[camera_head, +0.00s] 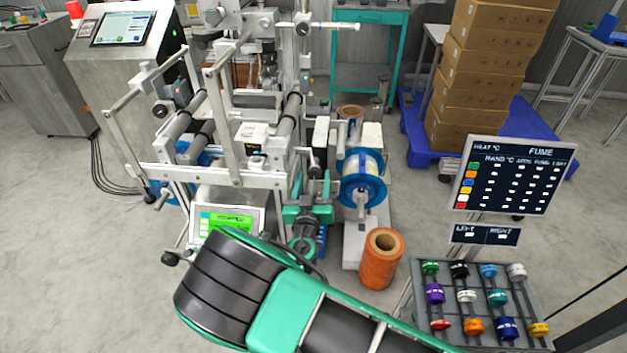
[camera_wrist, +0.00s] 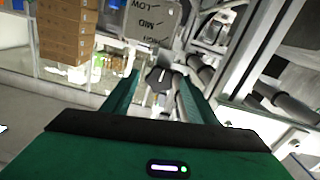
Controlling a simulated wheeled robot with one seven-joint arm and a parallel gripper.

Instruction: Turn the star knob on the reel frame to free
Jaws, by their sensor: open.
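The reel frame (camera_head: 222,178) is a pale metal machine with rollers, left of centre in the head view. A small dark knob (camera_wrist: 158,79), apparently the star knob, shows between my fingers in the wrist view. Its lobes and pointing direction are too small to read. A grey plate (camera_wrist: 150,18) beyond it carries the words LOW and MID and a partly readable third word. My gripper (camera_head: 312,183) is green, open and empty, held close to the frame's right side. Its fingers (camera_wrist: 157,88) stand on either side of the knob in the picture; contact cannot be told.
A blue-flanged reel (camera_head: 362,178) sits right of my gripper, with an orange roll (camera_head: 381,258) on the floor below it. A rack of coloured spools (camera_head: 480,300) and a dark sign board (camera_head: 507,175) stand at the right. Stacked cartons (camera_head: 490,75) are behind.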

